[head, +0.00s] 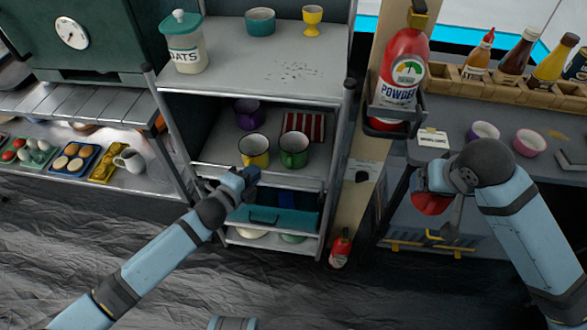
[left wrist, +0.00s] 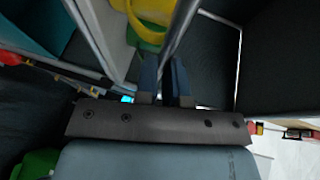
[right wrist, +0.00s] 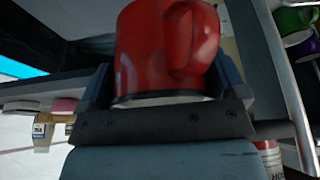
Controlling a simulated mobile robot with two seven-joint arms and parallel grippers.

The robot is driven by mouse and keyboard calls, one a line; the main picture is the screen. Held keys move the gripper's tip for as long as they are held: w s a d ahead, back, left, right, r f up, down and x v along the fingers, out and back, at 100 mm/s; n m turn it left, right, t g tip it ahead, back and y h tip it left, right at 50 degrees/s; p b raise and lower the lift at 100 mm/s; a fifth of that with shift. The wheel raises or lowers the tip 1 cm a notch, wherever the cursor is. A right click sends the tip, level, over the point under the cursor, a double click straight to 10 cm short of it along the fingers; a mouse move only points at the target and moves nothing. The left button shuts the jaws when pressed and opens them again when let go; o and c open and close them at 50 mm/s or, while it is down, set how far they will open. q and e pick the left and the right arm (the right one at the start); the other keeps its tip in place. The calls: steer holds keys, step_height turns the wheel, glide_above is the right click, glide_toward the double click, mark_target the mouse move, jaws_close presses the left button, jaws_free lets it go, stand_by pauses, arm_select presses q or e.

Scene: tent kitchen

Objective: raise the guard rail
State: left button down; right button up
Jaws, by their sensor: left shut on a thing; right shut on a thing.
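The guard rail (head: 300,183) is a thin metal bar across the front of the mug shelf, low down by the shelf's front edge. My left gripper (head: 246,176) is at the rail, in front of the yellow mug. In the left wrist view its fingers (left wrist: 166,80) are closed on the thin bar (left wrist: 181,28), and they hide where they grip it. My right gripper (right wrist: 165,85) is shut on a red mug (right wrist: 150,45), held upright in the right wrist view. In the head view the red mug (head: 431,203) is partly hidden by my right wrist.
A yellow mug (head: 254,151), a green mug (head: 294,150) and a purple mug (head: 248,114) stand on the shelf behind the rail. A teal drawer (head: 285,217) is below. A fire extinguisher (head: 402,75) hangs on the post between the shelf and the right counter.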

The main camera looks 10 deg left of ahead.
arm_select(q)
steer(key=shift+w+r, duration=0.1)
steer(key=shift+r, duration=0.15)
steer(key=c, duration=1.2)
jaws_free()
arm_select(e)
steer(key=shift+r, duration=0.1)
arm_select(q)
steer(key=p+v, duration=0.1)
steer(key=v, duration=1.1)
steer(key=shift+p, duration=0.3)
arm_select(e)
steer(key=shift+r, duration=0.75)
